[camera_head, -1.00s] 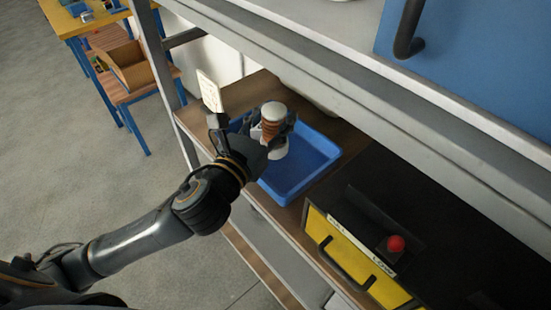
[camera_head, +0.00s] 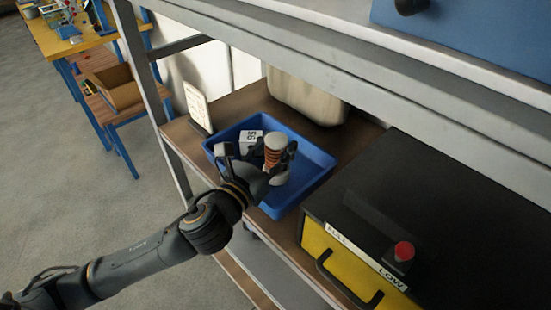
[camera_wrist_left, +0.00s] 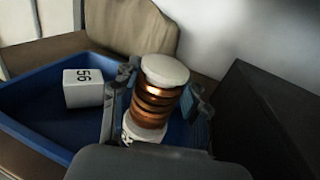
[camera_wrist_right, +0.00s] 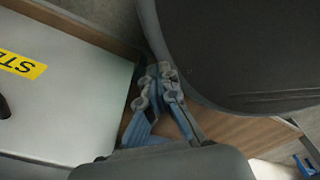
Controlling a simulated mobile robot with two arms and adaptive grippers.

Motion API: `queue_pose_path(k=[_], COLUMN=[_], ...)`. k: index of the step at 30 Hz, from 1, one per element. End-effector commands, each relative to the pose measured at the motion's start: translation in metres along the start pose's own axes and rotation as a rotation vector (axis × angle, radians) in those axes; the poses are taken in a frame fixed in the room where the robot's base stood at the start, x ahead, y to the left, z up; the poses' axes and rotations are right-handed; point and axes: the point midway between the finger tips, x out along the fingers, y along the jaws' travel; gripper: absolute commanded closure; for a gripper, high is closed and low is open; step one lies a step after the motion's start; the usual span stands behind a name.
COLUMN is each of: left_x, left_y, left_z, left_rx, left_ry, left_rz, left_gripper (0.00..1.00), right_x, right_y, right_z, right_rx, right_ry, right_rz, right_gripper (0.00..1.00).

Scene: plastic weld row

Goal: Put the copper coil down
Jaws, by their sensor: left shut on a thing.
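The copper coil (camera_head: 273,155) is a white spool with copper windings and pale end discs. My left gripper (camera_head: 268,160) is shut on it, with a finger on each side. The coil stands roughly upright at the blue tray (camera_head: 316,157); I cannot tell whether its base touches the tray floor. In the left wrist view the coil (camera_wrist_left: 158,95) sits between the fingers (camera_wrist_left: 158,105). A white block marked with a number (camera_head: 250,141) lies in the tray beside the coil. My right gripper (camera_wrist_right: 160,95) shows only in the right wrist view, its fingertips close together and nothing visible between them.
A black and yellow box (camera_head: 350,262) with a red knob (camera_head: 404,251) stands right of the tray. A white card stand (camera_head: 197,106) is at the left and a beige container (camera_head: 305,98) behind. A grey shelf beam (camera_head: 330,62) crosses above.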

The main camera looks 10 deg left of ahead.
Motion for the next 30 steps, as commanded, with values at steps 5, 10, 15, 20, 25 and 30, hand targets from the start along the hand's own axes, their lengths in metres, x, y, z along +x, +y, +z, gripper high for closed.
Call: queue_pose_path(k=[5, 10, 15, 20, 25, 30], left_x=[0.000, 0.000, 0.000, 0.000, 0.000, 0.000], left_y=[0.000, 0.000, 0.000, 0.000, 0.000, 0.000], left_z=[-0.027, -0.026, -0.029, -0.032, -0.032, -0.031], left_rx=[-0.002, 0.000, 0.000, 0.000, 0.000, 0.000], left_ry=[0.000, -0.004, -0.003, 0.000, 0.001, 0.000], left_rz=[0.002, 0.000, 0.000, 0.001, 0.001, 0.001], left_gripper=[1.00, 1.00, 1.00, 0.39, 0.33, 0.33], right_x=[0.009, 0.008, 0.009, 0.010, 0.010, 0.009], right_y=[0.000, -0.001, -0.002, -0.002, -0.002, -0.002], right_z=[0.001, 0.000, 0.000, 0.000, 0.000, 0.000], right_rx=[0.000, 0.000, 0.000, 0.000, 0.000, 0.000], right_ry=[0.000, 0.000, 0.000, 0.000, 0.000, 0.000], right_rz=[0.000, -0.001, -0.002, -0.002, -0.002, -0.002], right_gripper=[1.00, 1.00, 1.00, 1.00, 1.00, 1.00])
